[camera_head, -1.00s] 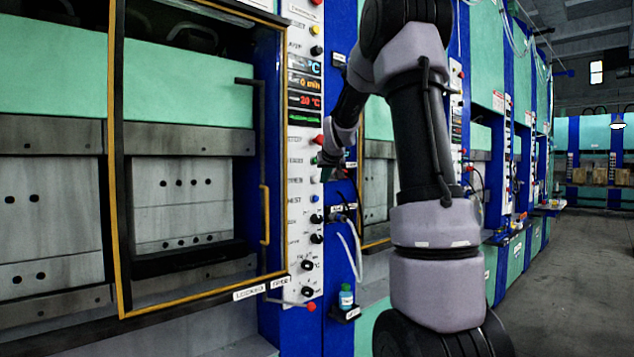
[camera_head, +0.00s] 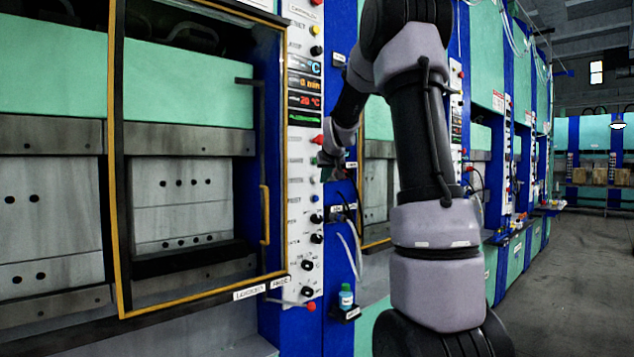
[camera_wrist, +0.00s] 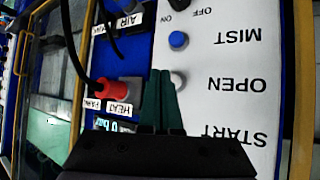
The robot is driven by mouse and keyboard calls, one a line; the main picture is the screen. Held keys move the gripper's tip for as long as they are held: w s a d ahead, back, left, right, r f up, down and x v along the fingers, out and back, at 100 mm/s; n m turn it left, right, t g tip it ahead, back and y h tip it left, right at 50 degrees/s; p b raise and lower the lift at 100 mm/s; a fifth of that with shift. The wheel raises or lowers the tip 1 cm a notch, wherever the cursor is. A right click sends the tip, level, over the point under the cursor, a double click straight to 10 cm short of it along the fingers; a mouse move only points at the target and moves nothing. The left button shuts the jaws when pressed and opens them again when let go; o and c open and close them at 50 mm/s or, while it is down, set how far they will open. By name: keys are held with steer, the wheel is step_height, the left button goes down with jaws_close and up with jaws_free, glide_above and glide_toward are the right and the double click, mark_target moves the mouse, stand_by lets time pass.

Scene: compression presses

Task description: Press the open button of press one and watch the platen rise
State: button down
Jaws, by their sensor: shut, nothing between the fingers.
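Press one (camera_head: 185,205) stands at the left behind its yellow-framed guard door, with the grey platen and mould blocks visible. Its white control panel (camera_head: 297,215) runs up the right side. In the wrist view, which is upside down, the pale button (camera_wrist: 180,80) beside the word OPEN is partly hidden by my fingers. My gripper (camera_wrist: 163,73) is shut and empty, with its dark green fingertips right at that button. I cannot tell whether they touch it. In the head view my gripper (camera_head: 327,168) is small and dark at the panel's right edge.
A blue button (camera_wrist: 178,40) marked MIST is close by. A red connector (camera_wrist: 117,91) with a black cable sits beside the fingers. A red mushroom button (camera_head: 307,292) is low on the panel. A small bottle (camera_head: 346,297) stands on a bracket. The aisle floor (camera_head: 575,265) is clear.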

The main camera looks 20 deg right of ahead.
stand_by(0.4)
steer(key=shift+w+a, duration=0.1)
steer(key=shift+w, duration=0.3)
